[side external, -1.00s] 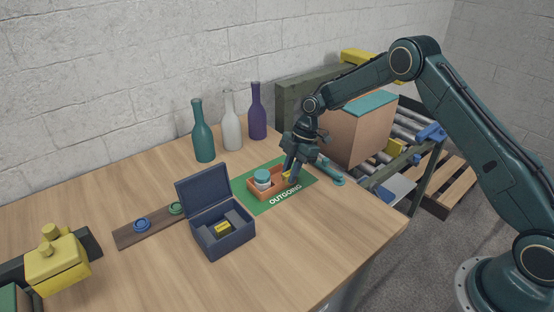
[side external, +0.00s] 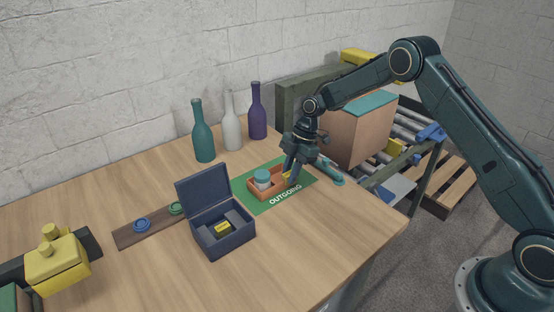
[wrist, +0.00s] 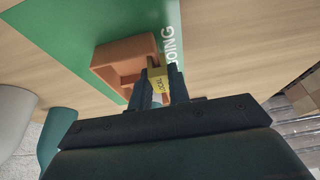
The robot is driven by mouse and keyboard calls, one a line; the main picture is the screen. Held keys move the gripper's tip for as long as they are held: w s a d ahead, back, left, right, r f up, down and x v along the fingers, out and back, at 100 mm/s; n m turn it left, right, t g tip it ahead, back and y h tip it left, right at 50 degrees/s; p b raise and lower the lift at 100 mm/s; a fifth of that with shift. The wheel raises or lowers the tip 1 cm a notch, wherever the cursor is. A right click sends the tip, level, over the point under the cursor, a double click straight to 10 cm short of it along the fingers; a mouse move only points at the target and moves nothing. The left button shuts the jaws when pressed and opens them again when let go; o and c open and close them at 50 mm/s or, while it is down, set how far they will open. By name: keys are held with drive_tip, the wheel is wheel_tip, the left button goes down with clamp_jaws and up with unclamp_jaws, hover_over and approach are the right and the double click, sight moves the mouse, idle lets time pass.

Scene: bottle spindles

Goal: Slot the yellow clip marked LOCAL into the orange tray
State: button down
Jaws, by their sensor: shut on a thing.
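The orange tray (side external: 279,191) sits on the green OUTGOING mat (side external: 245,187). A white jar with a teal lid (side external: 262,177) stands in its left part. My gripper (side external: 289,178) is at the tray's right end, pointing down, with its jaws shut on the yellow clip (side external: 286,176). In the wrist view the yellow clip marked LOCAL (wrist: 157,80) is between the fingers (wrist: 156,88) at the edge of the orange tray (wrist: 107,62). Whether the clip touches the tray floor is hidden.
An open dark blue box (side external: 238,242) holds another yellow piece (side external: 222,227). Teal (side external: 204,140), white (side external: 231,125) and purple (side external: 257,115) bottles stand behind. A wooden strip (side external: 126,236) bears blue and green round pieces.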

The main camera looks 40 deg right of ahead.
drive_tip(key=c, duration=1.2)
unclamp_jaws()
drive_tip(key=shift+c, duration=0.2)
drive_tip(key=shift+r, duration=0.15)
drive_tip(key=shift+r, duration=3.35)
